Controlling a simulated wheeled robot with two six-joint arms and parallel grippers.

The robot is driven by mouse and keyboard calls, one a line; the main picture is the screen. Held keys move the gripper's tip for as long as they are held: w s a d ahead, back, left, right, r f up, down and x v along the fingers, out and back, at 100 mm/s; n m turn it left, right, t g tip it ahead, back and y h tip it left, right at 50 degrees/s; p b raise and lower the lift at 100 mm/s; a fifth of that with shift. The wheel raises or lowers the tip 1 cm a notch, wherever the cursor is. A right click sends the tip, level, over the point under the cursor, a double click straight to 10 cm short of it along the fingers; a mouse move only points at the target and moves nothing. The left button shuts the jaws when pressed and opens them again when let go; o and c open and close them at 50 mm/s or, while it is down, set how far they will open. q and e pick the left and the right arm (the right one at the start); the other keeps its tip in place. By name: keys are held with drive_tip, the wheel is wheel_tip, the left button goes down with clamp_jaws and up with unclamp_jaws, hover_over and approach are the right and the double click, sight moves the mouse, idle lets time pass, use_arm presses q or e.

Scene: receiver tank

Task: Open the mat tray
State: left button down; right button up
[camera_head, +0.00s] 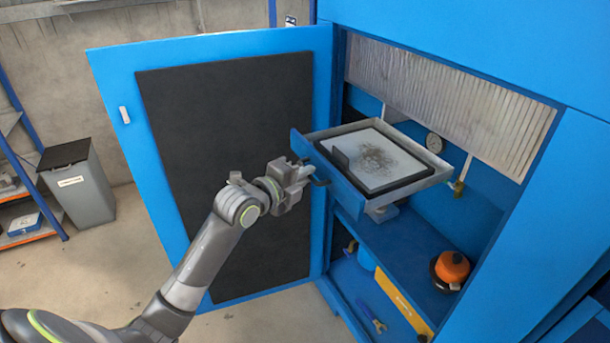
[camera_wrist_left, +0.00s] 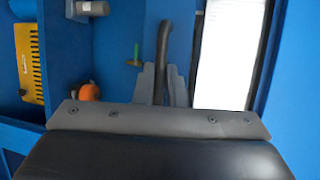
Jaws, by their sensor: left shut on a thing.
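The mat tray (camera_head: 428,157) is a grey metal tray with a blue front panel, in the open blue cabinet. It sticks out through the doorway, and a pale mat (camera_head: 375,158) with a dark speckled patch lies in it. My left gripper (camera_head: 314,179) is at the front panel, shut on the tray's black handle. In the left wrist view the handle (camera_wrist_left: 163,48) stands between the grey fingers (camera_wrist_left: 162,84), with the pale mat (camera_wrist_left: 222,55) to the right. The gripper partly hides the handle in the head view. My right gripper is not in view.
The cabinet door (camera_head: 110,75) stands wide open, left of the tray and behind my left arm. An orange object (camera_head: 452,268) and a yellow panel (camera_head: 403,303) are below the tray. A pleated filter (camera_head: 450,95) is above it. A grey bin (camera_head: 78,185) stands far left.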

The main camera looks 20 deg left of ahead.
use_arm(q)
drive_tip(key=c, duration=1.5)
unclamp_jaws()
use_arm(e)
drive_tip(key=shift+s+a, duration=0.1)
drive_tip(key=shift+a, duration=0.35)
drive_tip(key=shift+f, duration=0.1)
